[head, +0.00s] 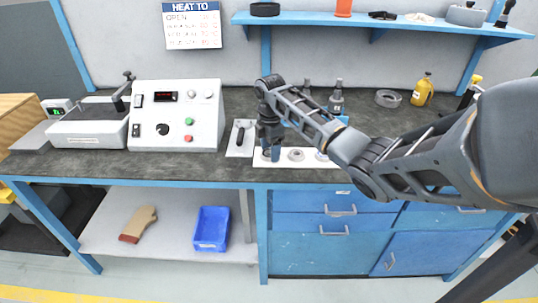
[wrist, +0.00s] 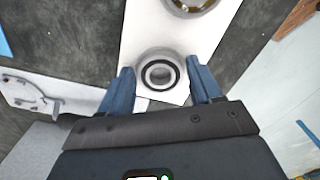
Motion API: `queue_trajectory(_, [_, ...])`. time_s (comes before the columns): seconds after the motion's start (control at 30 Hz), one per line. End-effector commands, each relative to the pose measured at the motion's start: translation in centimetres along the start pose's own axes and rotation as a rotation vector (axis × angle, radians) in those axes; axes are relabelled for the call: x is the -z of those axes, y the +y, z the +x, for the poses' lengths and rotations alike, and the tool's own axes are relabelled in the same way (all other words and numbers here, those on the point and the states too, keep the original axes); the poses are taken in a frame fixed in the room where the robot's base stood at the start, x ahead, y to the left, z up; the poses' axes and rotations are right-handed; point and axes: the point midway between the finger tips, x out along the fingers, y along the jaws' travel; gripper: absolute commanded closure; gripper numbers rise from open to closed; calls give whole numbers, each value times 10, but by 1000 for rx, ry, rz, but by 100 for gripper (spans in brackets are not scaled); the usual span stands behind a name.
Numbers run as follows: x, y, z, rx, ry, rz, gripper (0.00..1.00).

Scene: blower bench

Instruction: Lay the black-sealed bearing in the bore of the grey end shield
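A small ring-shaped bearing with a dark ring around its light middle (wrist: 159,73) lies flat near one end of a white strip (wrist: 142,28). It looks like the black-sealed bearing. My gripper (wrist: 161,86) is open above it, one blue finger on each side, with gaps between fingers and bearing. In the head view my gripper (head: 270,153) points down over the left end of the strip, largely hiding that bearing. A grey ring-shaped part (head: 388,98) lies farther back to the right. It may be the grey end shield, but I cannot tell for sure.
Two more rings, a middle one (head: 296,154) and a right one (head: 322,155), sit on the strip. A tray with a dark-handled tool (head: 240,138) lies left of it. Dark-topped bottles (head: 336,98) and a yellow bottle (head: 422,90) stand behind. A control box (head: 178,115) is at left.

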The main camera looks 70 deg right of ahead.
Motion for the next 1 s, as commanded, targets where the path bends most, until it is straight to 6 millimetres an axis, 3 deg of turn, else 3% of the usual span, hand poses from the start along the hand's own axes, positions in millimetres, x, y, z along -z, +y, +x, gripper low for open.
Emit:
queue_trajectory(0.47, [0, 0, 0, 0, 0, 0, 82])
queue_trajectory(0.77, [0, 0, -4, -2, 0, 0, 83])
queue_trajectory(0.87, [0, 1, -13, -2, 0, 0, 83])
queue_trajectory(1.0, [0, 1, -40, -6, 1, 0, 83])
